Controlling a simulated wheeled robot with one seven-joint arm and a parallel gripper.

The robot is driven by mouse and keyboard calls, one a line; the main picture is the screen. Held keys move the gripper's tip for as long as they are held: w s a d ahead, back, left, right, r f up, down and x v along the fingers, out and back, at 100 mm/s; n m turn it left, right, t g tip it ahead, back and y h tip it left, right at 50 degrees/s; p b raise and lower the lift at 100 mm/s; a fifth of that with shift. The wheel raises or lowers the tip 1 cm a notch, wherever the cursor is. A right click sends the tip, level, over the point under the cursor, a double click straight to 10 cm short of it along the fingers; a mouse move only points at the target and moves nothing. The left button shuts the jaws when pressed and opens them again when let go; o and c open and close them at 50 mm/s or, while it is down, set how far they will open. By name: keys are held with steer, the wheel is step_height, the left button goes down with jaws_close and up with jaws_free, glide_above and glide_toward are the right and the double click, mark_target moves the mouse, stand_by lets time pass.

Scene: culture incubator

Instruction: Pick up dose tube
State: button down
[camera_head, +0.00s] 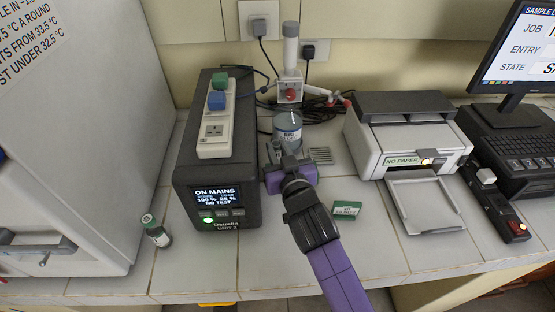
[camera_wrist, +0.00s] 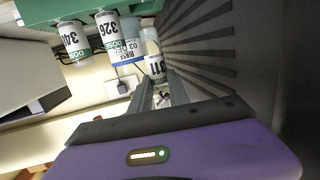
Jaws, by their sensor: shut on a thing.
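In the wrist view my gripper (camera_wrist: 163,82) reaches up to a white-labelled dose tube marked 311 (camera_wrist: 156,68), and its two fingers are closed on it. Two more dose tubes, marked 326 (camera_wrist: 107,30) and 340 (camera_wrist: 74,40), show to its left. In the head view my gripper (camera_head: 286,158) is in front of the clear blue-labelled jar (camera_head: 288,130), and the tube it holds is hard to make out there.
A dark power unit (camera_head: 210,160) stands left of my gripper, carrying a white socket strip (camera_head: 216,130). A printer (camera_head: 405,140) stands at right, with a small green box (camera_head: 346,210) before it. A large grey incubator (camera_head: 80,130) fills the left.

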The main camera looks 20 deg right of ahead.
step_height(320, 180, up, 14)
stand_by(0.4)
